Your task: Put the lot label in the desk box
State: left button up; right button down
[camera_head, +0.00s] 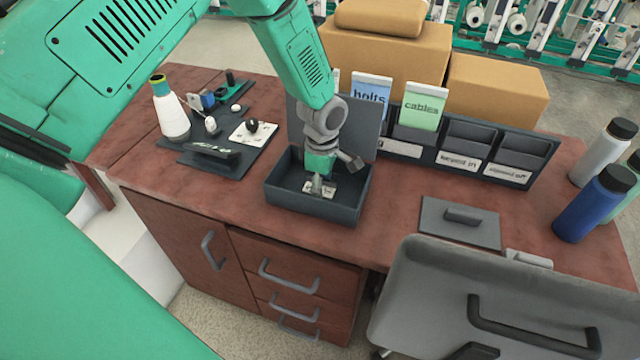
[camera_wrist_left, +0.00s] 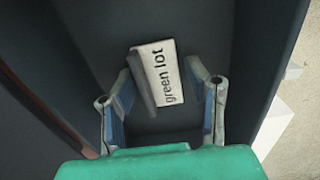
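The lot label (camera_wrist_left: 168,76), a small pale block marked "green lot", is inside the dark desk box (camera_head: 313,208). The label also shows in the head view (camera_head: 322,190), partly hidden by my gripper. It appears to lie on the box floor. The box stands on the desk with its lid (camera_head: 358,128) raised at the back. My left gripper (camera_head: 318,184) reaches down into the box from above. In the left wrist view its fingers (camera_wrist_left: 160,80) are spread, one on each side of the label, with narrow gaps. My right gripper is not in view.
Card bins (camera_head: 470,145) and cardboard boxes (camera_head: 385,60) are behind. Bottles (camera_head: 605,205) stand at the right. A chair (camera_head: 480,300) is in front.

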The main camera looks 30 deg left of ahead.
aim_at(324, 191)
pick_arm(q)
jog(key=shift+d, duration=0.35)
jog(key=shift+a+r, duration=0.3)
jog(key=shift+a, duration=0.25)
jog(key=r, duration=0.4)
jog(key=shift+a+r, duration=0.25)
jog(key=shift+a, duration=0.1)
notch_tip(324, 191, up, 7)
jog(key=shift+d+p, duration=0.15)
jog(key=shift+p, duration=0.3)
